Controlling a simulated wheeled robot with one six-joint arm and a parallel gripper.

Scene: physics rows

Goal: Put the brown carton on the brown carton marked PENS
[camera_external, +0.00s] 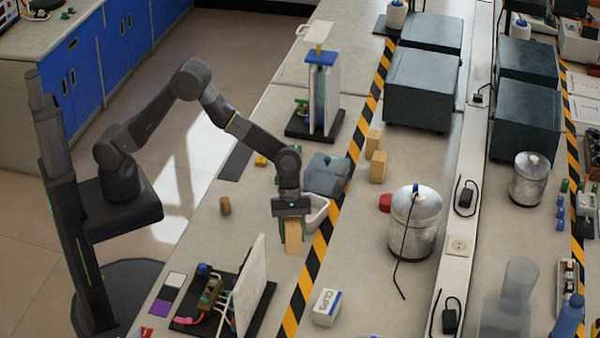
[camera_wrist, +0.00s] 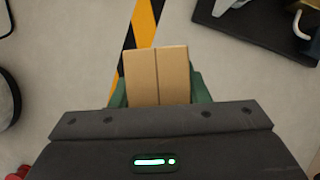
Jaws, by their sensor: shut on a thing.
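My gripper (camera_external: 291,228) is shut on a brown carton (camera_external: 293,239) and points down over the bench near the striped tape. In the wrist view the same carton (camera_wrist: 156,75) sits between the green fingers, with a seam down its middle. Two more brown cartons stand on the bench across the tape: one nearer (camera_external: 378,167) and one just behind it (camera_external: 373,141). Both are up and right of my gripper in the outside view. No PENS marking is readable on any of them. Whether the held carton touches the bench is unclear.
A white bin (camera_external: 317,213) and a blue-grey object (camera_external: 327,174) are beside my gripper. A white CLIPS box (camera_external: 326,307) is at the front. A metal vessel (camera_external: 413,222) and red object (camera_external: 385,203) stand right. A board with a white panel (camera_external: 250,285) is front left.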

